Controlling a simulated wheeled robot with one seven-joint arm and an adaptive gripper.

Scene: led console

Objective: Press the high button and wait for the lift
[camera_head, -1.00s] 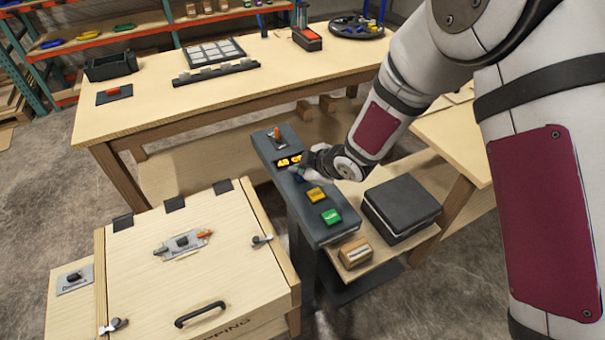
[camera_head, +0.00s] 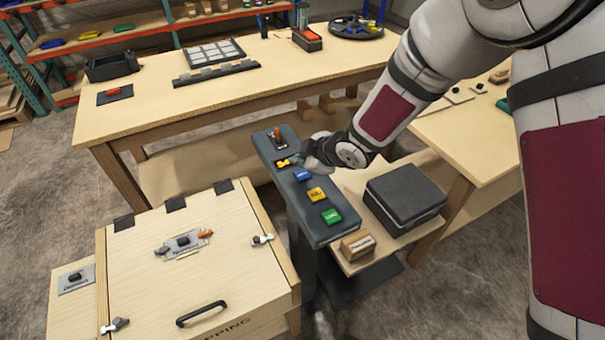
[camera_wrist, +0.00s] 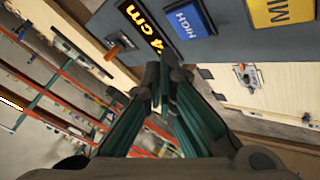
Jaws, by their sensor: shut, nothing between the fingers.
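The grey console (camera_head: 265,150) carries a blue button (camera_head: 302,175), a yellow button (camera_head: 317,195) and a green button (camera_head: 331,216) in a row. In the wrist view the blue button (camera_wrist: 188,20) is labelled HIGH. A lit display (camera_wrist: 145,28) beside it reads a number ending in 4 cm, partly cut off. My gripper (camera_head: 295,160) is shut and empty, over the console's display end. In the wrist view its fingertips (camera_wrist: 164,88) are close together, apart from the blue button. The wooden lift platform (camera_head: 368,263) beside the console bears a black box (camera_head: 403,195) and a small cardboard box (camera_head: 357,244).
A wooden crate (camera_head: 240,255) with a handle stands at the left front. A long workbench (camera_head: 150,115) lies behind the console, and another bench (camera_head: 450,140) stands at the right. A lever (camera_head: 277,138) sticks up at the console's far end, near my gripper.

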